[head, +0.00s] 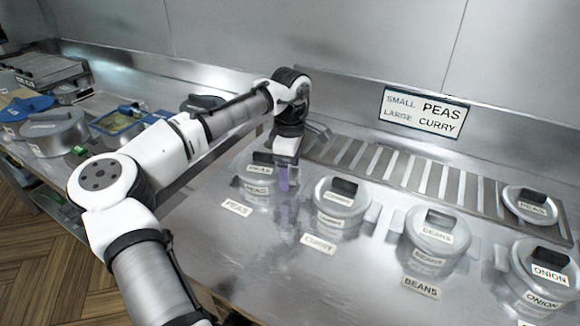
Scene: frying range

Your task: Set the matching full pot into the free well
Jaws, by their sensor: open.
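My gripper (284,179) points down at the right side of a steel lidded pot labelled PEAS (250,181). It is open; one purple finger shows, and whether it touches the pot is unclear. My arm and gripper partly cover the pot's lid. To the right stand similar pots labelled curry (335,222), BEANS (428,269) and ONION (535,291). Another lidded vessel, labelled PEAS (533,210), is at the far right on the slatted rack (425,177). A sign (424,112) reads small peas, large curry. I cannot make out an empty well.
Name cards, such as the PEAS card (237,207), lie before the pots. At left are a blue lid (27,108), a steel lidded pot (57,134) and a blue-rimmed container (119,123). A wall closes the back.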

